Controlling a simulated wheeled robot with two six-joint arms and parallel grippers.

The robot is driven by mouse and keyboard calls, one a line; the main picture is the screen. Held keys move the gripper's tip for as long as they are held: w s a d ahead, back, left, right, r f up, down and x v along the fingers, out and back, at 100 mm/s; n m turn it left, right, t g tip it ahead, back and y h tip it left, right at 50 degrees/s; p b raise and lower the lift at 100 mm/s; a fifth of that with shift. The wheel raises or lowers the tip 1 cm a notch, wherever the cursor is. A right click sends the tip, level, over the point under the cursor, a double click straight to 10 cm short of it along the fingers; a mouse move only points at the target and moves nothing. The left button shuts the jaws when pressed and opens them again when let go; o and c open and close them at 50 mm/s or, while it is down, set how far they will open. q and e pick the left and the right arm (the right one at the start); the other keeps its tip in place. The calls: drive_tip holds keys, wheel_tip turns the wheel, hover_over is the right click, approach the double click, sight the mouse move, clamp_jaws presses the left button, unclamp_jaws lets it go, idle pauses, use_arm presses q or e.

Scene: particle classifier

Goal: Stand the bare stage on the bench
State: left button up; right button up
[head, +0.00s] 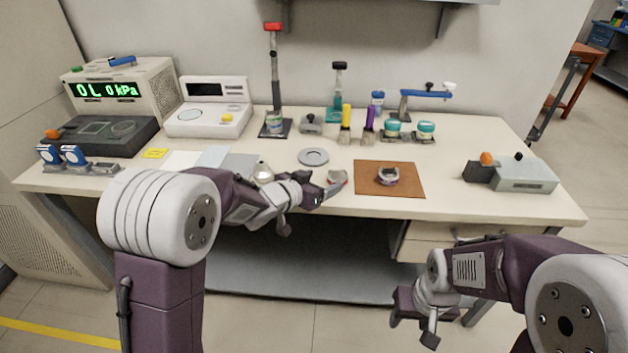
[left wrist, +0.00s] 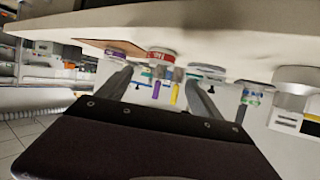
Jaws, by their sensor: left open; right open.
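My left gripper (head: 314,206) is open and empty at the bench's front edge. A small round piece with a red band (head: 337,177) is by its upper finger, on the bench (head: 455,200). In the left wrist view this red-banded piece (left wrist: 160,57) shows beyond and between the two spread fingers (left wrist: 160,88). A ring-shaped piece with purple on it (head: 388,175) lies on a brown mat (head: 415,190). I cannot tell which piece is the bare stage. My right gripper (head: 413,328) is open and empty, low in front of the bench.
A grey disc (head: 313,157) lies behind the red-banded piece. A glassy rounded piece (head: 263,172) stands left of it, partly behind my left arm. A grey box with an orange knob (head: 525,175) is at the right. Stands, brushes and jars line the back. Bench between mat and box is clear.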

use_arm(q)
drive_tip(key=v, duration=0.4)
drive_tip(key=shift+s+p, duration=0.15)
drive_tip(key=shift+p, duration=0.2)
drive_tip(key=s+a+f+n+g+y, duration=0.5)
drive_tip(key=s+a+f+y, duration=0.2)
drive_tip(key=s+a+f, duration=0.45)
drive_tip(key=s+f+n+g, duration=0.1)
drive_tip(key=s+g, duration=0.2)
drive_tip(key=s, duration=0.4)
drive_tip(key=s+f+g, duration=0.2)
drive_tip(key=s+g, duration=0.1)
drive_tip(key=s, duration=0.4)
wheel_tip(320, 180, up, 19)
drive_tip(key=p, duration=1.9)
drive_tip(key=shift+w+a, duration=0.25)
drive_tip(key=shift+w, duration=0.1)
